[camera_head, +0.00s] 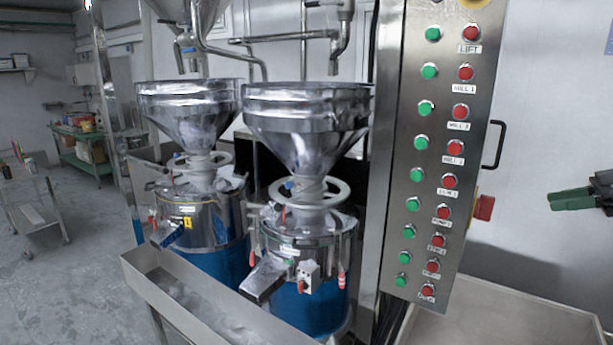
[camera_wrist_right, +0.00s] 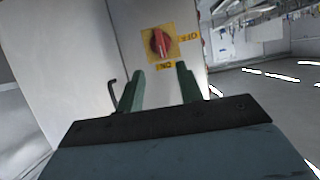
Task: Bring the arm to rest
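My right gripper (camera_head: 572,199) is at the right edge of the head view, with its dark green fingers pointing left. In the right wrist view its two fingers (camera_wrist_right: 158,84) stand apart with nothing between them. Beyond the fingertips is a red rotary switch (camera_wrist_right: 160,42) on a yellow plate marked ON and OFF. Its handle looks roughly upright in that picture. The switch also shows in the head view (camera_head: 484,207) on the side of the control cabinet, with a clear gap to the gripper. My left gripper is not in view.
The steel control cabinet (camera_head: 411,262) carries columns of green and red buttons and a black side handle (camera_head: 495,146). Two grinders with steel hoppers (camera_head: 305,125) stand to its left, behind a metal trough (camera_head: 190,318). A steel surface (camera_head: 520,310) lies below right. Open floor lies far left.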

